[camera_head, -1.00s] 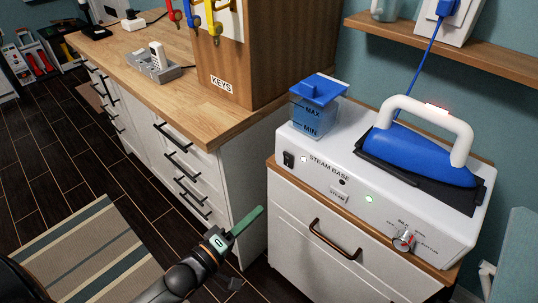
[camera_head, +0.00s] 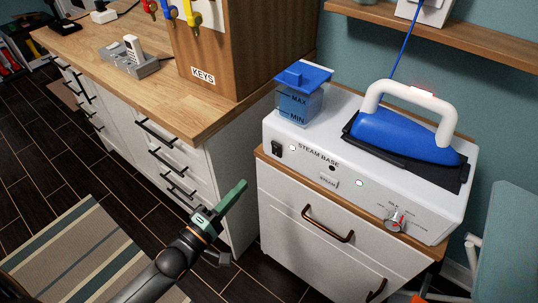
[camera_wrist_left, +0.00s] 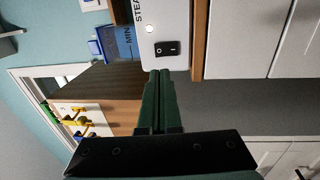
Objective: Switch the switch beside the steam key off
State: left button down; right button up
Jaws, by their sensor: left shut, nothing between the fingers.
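The white steam base (camera_head: 440,215) stands on a white cabinet, with a black rocker switch (camera_head: 277,149) at the left end of its front. The steam key (camera_head: 329,181) is a small labelled key to the right of it. In the left wrist view the switch (camera_wrist_left: 167,48) shows close, just beyond my fingertips; which side is pressed is hard to tell. My left gripper (camera_head: 241,186) is shut and empty, its green fingers pointing toward the switch from below left, apart from it in the head view. My right gripper is out of view.
A blue iron (camera_head: 400,137) rests on the base, beside a blue-lidded water tank (camera_head: 300,100). A dial (camera_head: 395,220) sits at the front right. A wooden counter (camera_head: 185,110) with a keys cabinet (camera_head: 230,50) stands left. Below is a cabinet handle (camera_head: 328,225).

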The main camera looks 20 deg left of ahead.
aim_at(277, 146)
pick_arm(q)
jog(key=x, duration=1.2)
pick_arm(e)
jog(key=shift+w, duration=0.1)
pick_arm(q)
jog(key=shift+r, duration=0.1)
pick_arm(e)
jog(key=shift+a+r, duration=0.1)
pick_arm(q)
jog(key=p, duration=0.1)
jog(key=r+p, duration=0.1)
jog(key=p, duration=0.1)
jog(key=shift+w+r+g, duration=0.1)
jog(key=shift+w+g, duration=0.2)
jog(key=shift+g, duration=0.1)
jog(key=shift+d+f, duration=0.1)
jog(key=shift+f, duration=0.2)
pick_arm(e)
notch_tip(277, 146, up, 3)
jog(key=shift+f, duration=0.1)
pick_arm(q)
jog(key=shift+r, duration=0.1)
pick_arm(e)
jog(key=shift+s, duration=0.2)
